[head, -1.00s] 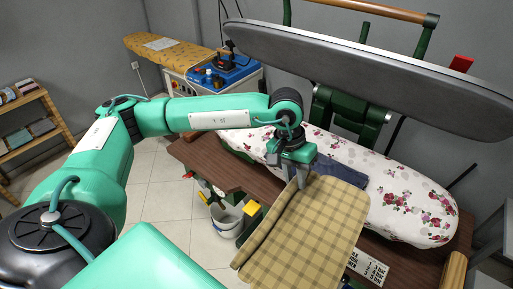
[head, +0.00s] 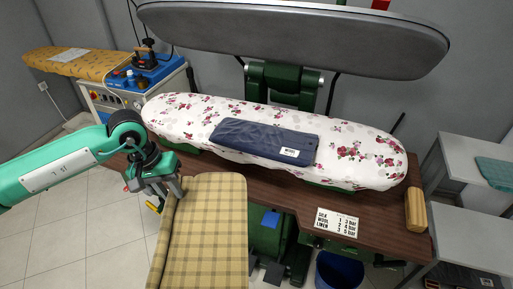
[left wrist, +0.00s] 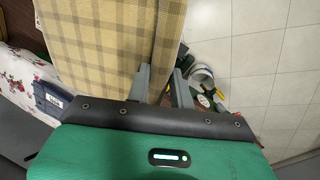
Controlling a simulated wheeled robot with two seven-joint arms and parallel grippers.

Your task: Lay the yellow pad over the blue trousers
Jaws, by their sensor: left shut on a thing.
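The yellow checked pad (head: 207,236) hangs in front of the brown table at the lower middle of the head view. My left gripper (head: 172,192) is shut on the pad's upper left edge. In the left wrist view the pad (left wrist: 95,40) fills the upper left, with the fingers (left wrist: 158,84) at its edge. The folded blue trousers (head: 264,140) lie on the flowered ironing board, with a white label at their right end. They are uncovered and apart from the pad. A corner of the trousers (left wrist: 48,103) shows in the left wrist view. My right gripper is not in view.
The flowered board (head: 358,158) sits on the brown table, and the raised grey press plate (head: 290,42) hangs above and behind it. A wooden block (head: 415,209) and a printed card (head: 337,222) are at the table's right. A blue bin (head: 340,270) stands below.

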